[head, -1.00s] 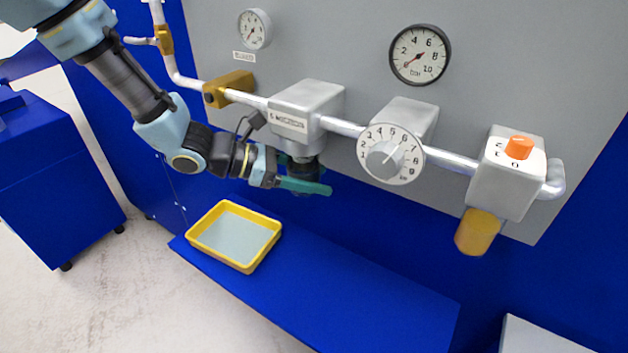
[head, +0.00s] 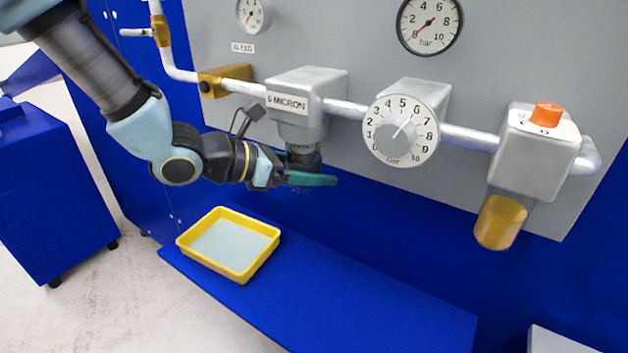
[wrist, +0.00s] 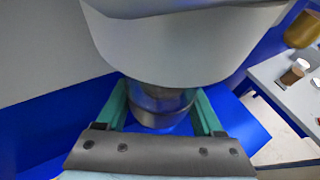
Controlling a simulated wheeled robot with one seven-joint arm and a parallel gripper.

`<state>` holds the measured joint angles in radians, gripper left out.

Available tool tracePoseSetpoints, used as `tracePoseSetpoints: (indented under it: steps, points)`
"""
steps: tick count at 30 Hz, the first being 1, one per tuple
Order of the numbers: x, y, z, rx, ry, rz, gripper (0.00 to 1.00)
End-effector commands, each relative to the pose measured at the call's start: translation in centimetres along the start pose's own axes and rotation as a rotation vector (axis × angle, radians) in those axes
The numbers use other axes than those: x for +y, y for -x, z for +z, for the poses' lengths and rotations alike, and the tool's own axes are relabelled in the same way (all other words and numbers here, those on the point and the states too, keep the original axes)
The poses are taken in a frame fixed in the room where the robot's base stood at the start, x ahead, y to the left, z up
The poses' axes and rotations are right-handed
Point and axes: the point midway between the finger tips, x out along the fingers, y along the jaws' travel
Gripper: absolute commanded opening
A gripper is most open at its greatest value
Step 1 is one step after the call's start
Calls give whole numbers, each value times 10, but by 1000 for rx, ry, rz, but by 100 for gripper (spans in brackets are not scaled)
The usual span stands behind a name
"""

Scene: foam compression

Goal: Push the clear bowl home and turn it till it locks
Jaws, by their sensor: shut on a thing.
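The clear bowl (wrist: 160,105) hangs under the grey filter head marked "5 MICRON" (head: 302,115). In the wrist view the bowl is see-through and sits between the two green fingers of my gripper (wrist: 161,118), one on each side. In the head view my gripper (head: 308,178) is shut around the bowl just below the head, and its fingers hide most of the bowl. A dark ring (head: 304,150) shows between the head and my fingers. The bowl looks upright and its top is at the head's underside. I cannot tell whether it is locked.
A yellow tray (head: 265,257) lies on the blue bench (head: 360,300) below. To the right are a regulator dial (head: 400,130) and a lubricator with an orange knob (head: 547,114) and amber bowl (head: 500,222). A brass valve (head: 222,80) is to the left.

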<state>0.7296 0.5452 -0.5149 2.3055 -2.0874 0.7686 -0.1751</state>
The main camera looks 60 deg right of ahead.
Motion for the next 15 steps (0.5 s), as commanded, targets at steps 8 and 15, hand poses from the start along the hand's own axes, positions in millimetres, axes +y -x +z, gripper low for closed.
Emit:
tracePoseSetpoints:
  steps: [8,15]
  points:
    - [1,0,-4,1,30,77,0]
    - [2,0,-4,3,55,140,0]
